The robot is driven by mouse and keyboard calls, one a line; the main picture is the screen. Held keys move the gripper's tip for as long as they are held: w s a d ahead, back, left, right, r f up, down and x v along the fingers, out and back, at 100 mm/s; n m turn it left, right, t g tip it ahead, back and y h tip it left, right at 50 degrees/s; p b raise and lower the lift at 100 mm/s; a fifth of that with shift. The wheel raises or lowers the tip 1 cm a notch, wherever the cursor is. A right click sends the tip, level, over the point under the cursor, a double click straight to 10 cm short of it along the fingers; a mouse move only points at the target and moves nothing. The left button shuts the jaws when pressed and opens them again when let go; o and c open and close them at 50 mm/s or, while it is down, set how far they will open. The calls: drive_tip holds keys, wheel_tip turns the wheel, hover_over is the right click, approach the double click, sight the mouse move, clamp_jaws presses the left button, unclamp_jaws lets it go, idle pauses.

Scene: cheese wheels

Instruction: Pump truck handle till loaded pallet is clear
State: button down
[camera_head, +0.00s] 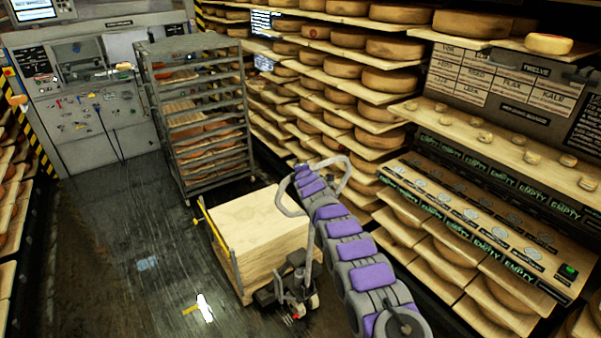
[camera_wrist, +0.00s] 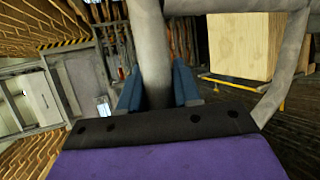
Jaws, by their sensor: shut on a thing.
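The truck handle (camera_head: 345,163) is a grey loop on an upright shaft above the pallet truck (camera_head: 292,288). My gripper (camera_head: 299,169) is at the top of that loop, at the end of my purple and grey arm. In the wrist view its two blue fingers (camera_wrist: 158,88) stand on either side of the grey handle bar (camera_wrist: 154,45), shut on it. The loaded pallet carries a pale wooden stack (camera_head: 258,220) just behind the truck; the stack also shows in the wrist view (camera_wrist: 240,45). The pallet's underside is dark, and I cannot tell whether it clears the floor.
A grey rack (camera_head: 195,120) of trays stands behind the pallet. Shelves of cheese wheels (camera_head: 390,80) line the right side, with a labelled board (camera_head: 500,80). A control panel (camera_head: 90,100) is at the back left. The dark floor (camera_head: 110,240) left of the pallet is mostly free.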

drive_tip(key=shift+s+f, duration=0.1)
drive_tip(key=shift+f, duration=0.45)
drive_tip(key=c, duration=1)
unclamp_jaws()
drive_tip(key=shift+a+f, duration=0.1)
drive_tip(key=shift+o, duration=0.6)
drive_tip(key=shift+w+a+r, duration=0.15)
drive_tip(key=shift+w+r, duration=0.1)
drive_tip(key=shift+w, duration=0.05)
drive_tip(key=shift+r, duration=0.1)
drive_tip(key=shift+s+d+b, duration=0.1)
drive_tip(key=shift+d+b, duration=0.1)
drive_tip(key=shift+b, duration=0.2)
